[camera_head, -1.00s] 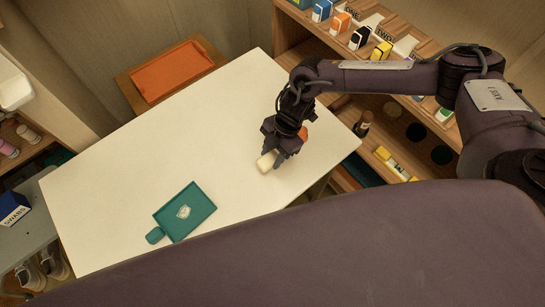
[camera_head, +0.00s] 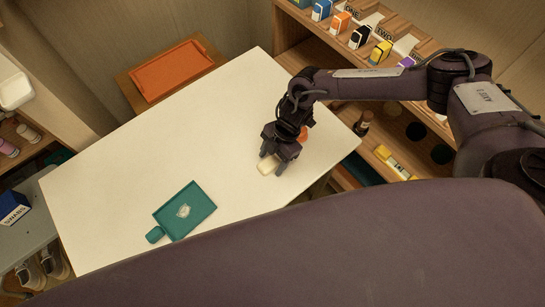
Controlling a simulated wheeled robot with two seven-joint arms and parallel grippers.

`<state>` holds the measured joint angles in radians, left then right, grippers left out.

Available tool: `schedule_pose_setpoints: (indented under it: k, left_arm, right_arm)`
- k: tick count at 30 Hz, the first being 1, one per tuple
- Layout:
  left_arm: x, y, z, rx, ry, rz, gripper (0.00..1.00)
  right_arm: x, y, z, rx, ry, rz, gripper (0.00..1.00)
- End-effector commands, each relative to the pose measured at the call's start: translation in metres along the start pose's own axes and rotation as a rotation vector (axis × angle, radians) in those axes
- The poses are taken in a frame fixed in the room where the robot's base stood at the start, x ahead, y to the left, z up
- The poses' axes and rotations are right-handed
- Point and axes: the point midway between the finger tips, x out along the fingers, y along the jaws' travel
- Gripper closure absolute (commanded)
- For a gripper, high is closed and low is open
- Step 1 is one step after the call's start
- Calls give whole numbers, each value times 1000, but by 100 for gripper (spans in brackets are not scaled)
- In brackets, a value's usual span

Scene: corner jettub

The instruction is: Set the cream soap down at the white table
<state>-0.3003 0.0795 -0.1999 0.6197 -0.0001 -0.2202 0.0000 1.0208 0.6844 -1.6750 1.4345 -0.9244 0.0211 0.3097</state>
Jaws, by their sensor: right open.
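The cream soap (camera_head: 268,166) is a small pale block at the right part of the white table (camera_head: 120,172). My right gripper (camera_head: 271,162) is above and around it, fingers pointing down at the table, and its jaws are open. The soap sits between or just below the fingertips and appears to rest on the table top; the fingers hide part of it. My left gripper is not in view.
An orange tray (camera_head: 172,71) stands beyond the back edge. A wooden shelf with several small boxes (camera_head: 380,52) is at the right. The table's middle is clear.

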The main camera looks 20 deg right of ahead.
Motion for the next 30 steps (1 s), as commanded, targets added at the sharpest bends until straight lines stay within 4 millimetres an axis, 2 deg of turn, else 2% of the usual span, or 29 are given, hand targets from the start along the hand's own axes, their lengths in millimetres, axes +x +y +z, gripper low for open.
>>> schedule_pose_setpoints:
  k: [4,7,15,21,25,30]
  left_arm:
    - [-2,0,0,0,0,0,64]
    - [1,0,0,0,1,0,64]
    - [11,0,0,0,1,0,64]
    - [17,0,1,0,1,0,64]
    - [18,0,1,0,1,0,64]
    - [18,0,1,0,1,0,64]
  right_arm:
    - [-5,0,-1,1,0,1,40]
    - [-17,1,0,1,0,3,40]
    - [-74,1,0,0,-1,4,40]
    - [-108,1,0,-1,-1,3,40]
    - [-119,0,-1,-1,0,1,40]
    - [-123,0,-1,-1,0,1,40]
